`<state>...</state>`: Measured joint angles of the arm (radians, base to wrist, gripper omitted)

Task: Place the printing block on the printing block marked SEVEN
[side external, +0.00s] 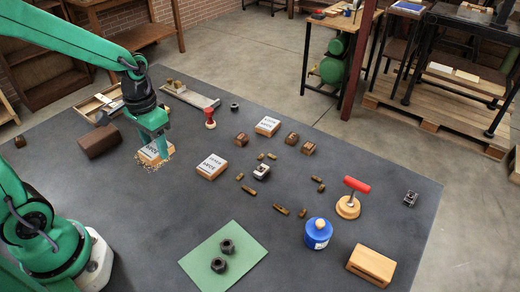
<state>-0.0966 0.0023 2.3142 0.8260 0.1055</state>
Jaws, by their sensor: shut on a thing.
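My gripper (155,138) is at the left of the dark table, pointing down and shut on a pale wooden printing block (148,157) with dark lettering on its white top. The fingers cover part of this block and its lettering. A second printing block (211,167) lies flat to the right of my gripper. A third printing block (267,126) lies farther back to the right. Both have white tops with dark lettering too small to read surely, so I cannot tell which one says SEVEN. Nothing rests on either of them.
Pale crumbs (157,165) lie around the held block. A brown block (99,141) is left of it, and a red-handled stamp (210,118) stands behind right. Small brown pieces (250,190) lie right of the second block. A green mat (222,272) bears dark nuts in front.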

